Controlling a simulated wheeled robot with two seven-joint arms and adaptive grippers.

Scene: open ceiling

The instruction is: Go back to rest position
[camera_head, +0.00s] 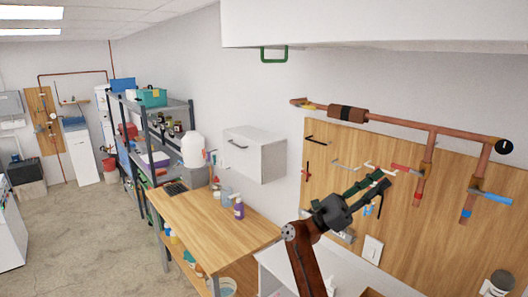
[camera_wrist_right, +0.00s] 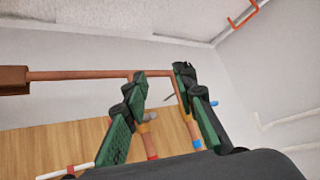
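My right gripper (camera_head: 384,180) is raised in front of the wooden wall panel (camera_head: 340,158) at the right of the head view. Its arm comes up from the bottom edge. In the right wrist view, the right gripper (camera_wrist_right: 162,76) has its two green-padded fingers spread apart. Nothing is held between them; a copper pipe shows in the gap, behind the fingers. My left gripper is in neither view.
Copper pipes (camera_head: 396,124) with red and blue valve handles run along the panel near the right gripper. A wooden table (camera_head: 205,221) with bottles stands left of the arm. A white cabinet (camera_head: 262,155) hangs above it. Open floor (camera_head: 88,235) lies at left.

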